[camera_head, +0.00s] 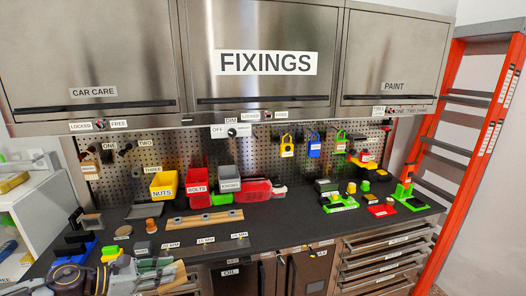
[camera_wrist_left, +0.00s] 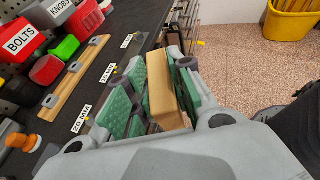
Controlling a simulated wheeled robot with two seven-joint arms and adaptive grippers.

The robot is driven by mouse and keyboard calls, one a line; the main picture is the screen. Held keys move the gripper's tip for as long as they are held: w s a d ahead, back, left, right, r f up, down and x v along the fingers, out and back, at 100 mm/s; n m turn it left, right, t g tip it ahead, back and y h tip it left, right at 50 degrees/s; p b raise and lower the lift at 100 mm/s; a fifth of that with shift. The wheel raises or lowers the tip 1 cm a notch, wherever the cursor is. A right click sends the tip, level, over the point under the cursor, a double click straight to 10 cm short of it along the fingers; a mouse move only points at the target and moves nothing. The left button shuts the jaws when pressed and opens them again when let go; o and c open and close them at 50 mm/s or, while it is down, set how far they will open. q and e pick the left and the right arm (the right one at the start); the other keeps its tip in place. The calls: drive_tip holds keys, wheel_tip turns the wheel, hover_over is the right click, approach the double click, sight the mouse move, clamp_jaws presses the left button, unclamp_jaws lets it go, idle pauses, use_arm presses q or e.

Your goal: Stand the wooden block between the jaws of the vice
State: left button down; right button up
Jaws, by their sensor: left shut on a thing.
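The wooden block (camera_wrist_left: 160,85) is a plain light-brown slab. It stands between the green pads of my left gripper (camera_wrist_left: 150,95), which is shut on it. In the head view my left gripper (camera_head: 150,276) is low at the left, by the front edge of the bench, with the block (camera_head: 171,275) at its tip. A blue and dark tool (camera_head: 75,246) at the left end of the bench looks like the vice. My left arm partly covers it, and its jaws are not clear. The vice does not show in the wrist view. My right gripper is not in view.
A wooden rail (camera_head: 205,221) lies on the dark bench top, with size labels in front of it. Yellow, red and grey bins (camera_head: 198,180) stand behind. An orange knob (camera_head: 152,224) stands near the rail. Green-based items are at the right. The bench middle is fairly clear.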

sight(174, 286)
use_arm(q)
drive_tip(key=shift+w+d+f+n+t+y, duration=0.3)
drive_tip(key=shift+w+f+n+t+y, duration=0.35)
drive_tip(key=shift+f+n, duration=0.2)
drive_tip(key=shift+w+d+f+n+t+y, duration=0.15)
drive_tip(key=shift+f+n+t+y, duration=0.1)
drive_tip(key=shift+f+n+t, duration=0.1)
drive_tip(key=shift+w+d+f+n+t+y, duration=0.1)
drive_tip(key=shift+w+f+n+t+y, duration=0.1)
drive_tip(key=shift+f, duration=0.15)
drive_tip(key=shift+d+f+n+t+y, duration=0.2)
drive_tip(key=shift+f+n+t+y, duration=0.1)
drive_tip(key=shift+f+n+y, duration=0.3)
idle(0.5)
drive_tip(key=shift+d+f+n+t+y, duration=0.35)
drive_tip(key=shift+f+n+y, duration=0.25)
drive_tip(key=shift+f, duration=0.15)
drive_tip(key=shift+d+f+n+t+y, duration=0.3)
drive_tip(key=shift+f+n+y, duration=0.25)
drive_tip(key=shift+f, duration=0.2)
drive_tip(key=s+d+f+n+t+y, duration=0.1)
drive_tip(key=s+d+f+n+y, duration=0.2)
drive_tip(key=s+f+n+y, duration=0.1)
drive_tip(key=shift+s+d+f+y, duration=0.2)
drive_tip(key=shift+d+f+y, duration=0.1)
drive_tip(key=shift+f+y, duration=0.3)
